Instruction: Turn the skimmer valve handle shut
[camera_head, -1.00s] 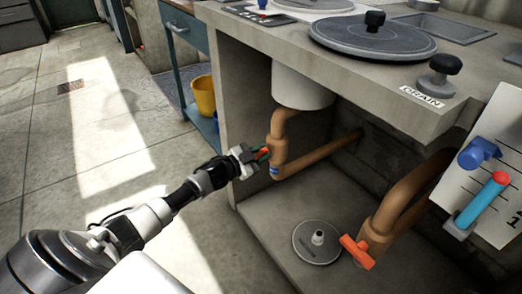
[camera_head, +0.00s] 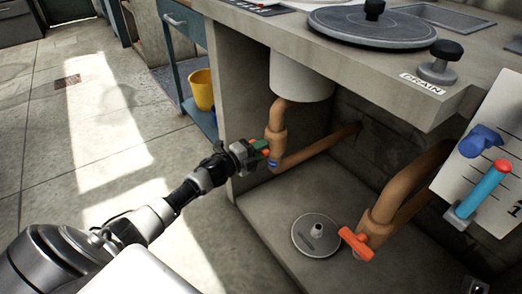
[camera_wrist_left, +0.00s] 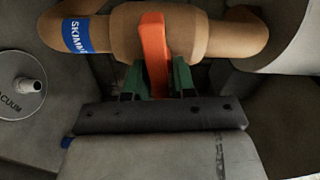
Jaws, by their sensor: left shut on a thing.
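The orange skimmer valve handle (camera_wrist_left: 153,45) stands on a brown pipe with a blue SKIMMER band (camera_wrist_left: 78,35) in the left wrist view. In the head view this valve (camera_head: 276,138) is on the pipe below the white skimmer body (camera_head: 300,78). My left gripper (camera_head: 260,149) is at the valve's left side. Its green fingers (camera_wrist_left: 157,80) are shut on the handle, one on each side. The fingers partly hide the handle in the head view. My right gripper is in neither view.
A second orange handle (camera_head: 357,244) is on the right pipe, beside a round vacuum plate (camera_head: 317,235) on the pit floor. The concrete counter (camera_head: 340,55) overhangs the pipes. A blue and a cyan red-topped peg (camera_head: 482,193) stick out at right. A yellow bucket (camera_head: 202,90) stands behind.

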